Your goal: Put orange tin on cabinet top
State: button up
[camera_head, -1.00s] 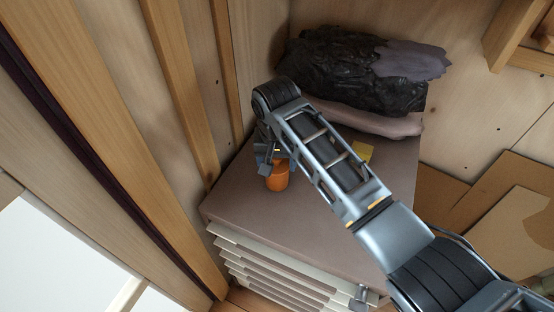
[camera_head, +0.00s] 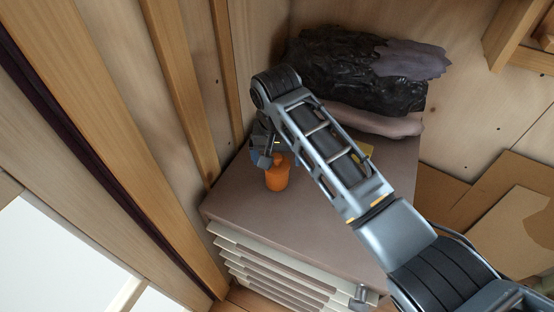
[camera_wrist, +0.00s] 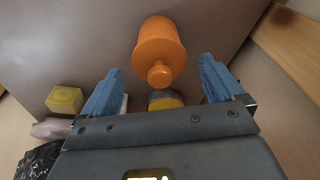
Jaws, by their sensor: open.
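The orange tin (camera_head: 278,179), with a small knob on its lid, stands upright on the brown cabinet top (camera_head: 313,225), near its left side. My gripper (camera_head: 270,156) is just behind and above the tin in the head view, partly hidden by my arm. In the wrist view the orange tin (camera_wrist: 160,42) lies ahead of my open gripper (camera_wrist: 161,66), its knob towards the gap between the two blue fingers. Neither finger appears to touch the tin.
A yellow block (camera_wrist: 65,98) sits on the top; my arm partly covers it in the head view (camera_head: 367,149). A yellow-and-grey item (camera_wrist: 165,101) shows between the fingers. A black crumpled bundle (camera_head: 345,70) lies at the back. The cabinet front is clear; wooden wall posts stand left.

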aim_at(278, 169)
notch_tip(278, 169, up, 10)
jog(key=s, duration=0.1)
jog(key=shift+s+f, duration=0.2)
jog(key=shift+d, duration=0.15)
